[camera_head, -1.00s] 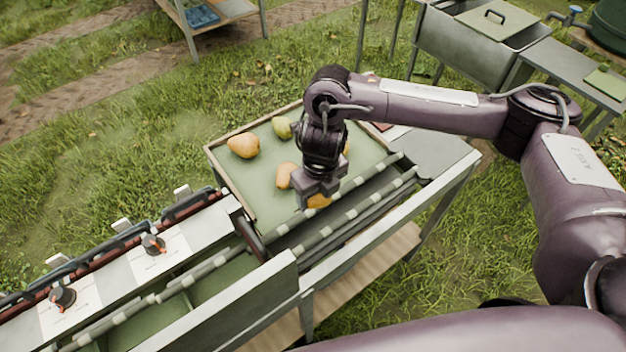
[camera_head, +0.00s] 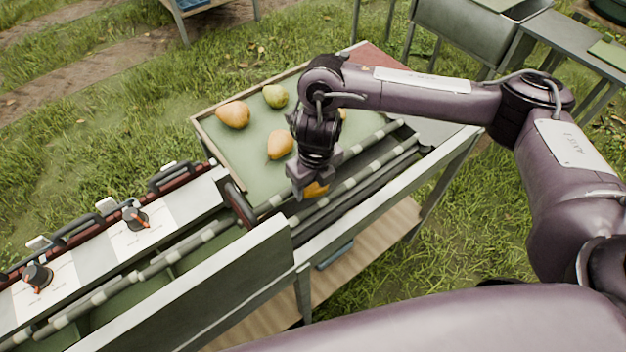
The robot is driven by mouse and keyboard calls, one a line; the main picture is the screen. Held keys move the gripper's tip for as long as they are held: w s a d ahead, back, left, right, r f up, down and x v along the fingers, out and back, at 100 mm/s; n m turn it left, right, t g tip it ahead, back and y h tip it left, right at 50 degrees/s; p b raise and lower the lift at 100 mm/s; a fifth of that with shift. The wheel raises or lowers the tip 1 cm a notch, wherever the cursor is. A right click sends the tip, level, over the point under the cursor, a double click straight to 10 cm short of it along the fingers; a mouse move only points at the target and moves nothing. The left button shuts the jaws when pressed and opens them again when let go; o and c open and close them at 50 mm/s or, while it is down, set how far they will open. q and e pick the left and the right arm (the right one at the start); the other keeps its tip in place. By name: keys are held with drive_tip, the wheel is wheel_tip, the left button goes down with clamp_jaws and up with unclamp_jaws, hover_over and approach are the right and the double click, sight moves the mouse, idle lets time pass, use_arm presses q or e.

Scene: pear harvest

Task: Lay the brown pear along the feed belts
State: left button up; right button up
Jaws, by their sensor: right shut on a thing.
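My right gripper (camera_head: 311,187) is shut on an orange-brown pear (camera_head: 317,190), whose lower part shows below the jaws. The pear appears over the dark channel between the two feed belts. The far belt (camera_head: 365,145) and the near belt (camera_head: 378,172) are long strips with pale bands, running diagonally along the near side of the tray. I cannot tell whether the pear touches them. My left gripper is not in view.
The green-lined tray (camera_head: 218,158) holds an orange pear (camera_head: 233,114), a green pear (camera_head: 275,96) and another orange pear (camera_head: 280,145); one more is partly hidden behind my right wrist. A panel with knobs (camera_head: 135,218) stands at left. A metal wall (camera_head: 200,290) edges the near side.

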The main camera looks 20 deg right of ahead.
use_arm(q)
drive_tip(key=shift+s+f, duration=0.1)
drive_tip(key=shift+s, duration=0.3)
use_arm(e)
drive_tip(key=o, duration=1.1)
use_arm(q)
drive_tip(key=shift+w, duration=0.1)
use_arm(e)
drive_tip(key=shift+r, duration=0.25)
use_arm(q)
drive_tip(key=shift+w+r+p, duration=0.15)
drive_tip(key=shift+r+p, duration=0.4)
use_arm(e)
drive_tip(key=r, duration=0.7)
drive_tip(key=shift+s+d+r, duration=0.1)
drive_tip(key=shift+s, duration=0.2)
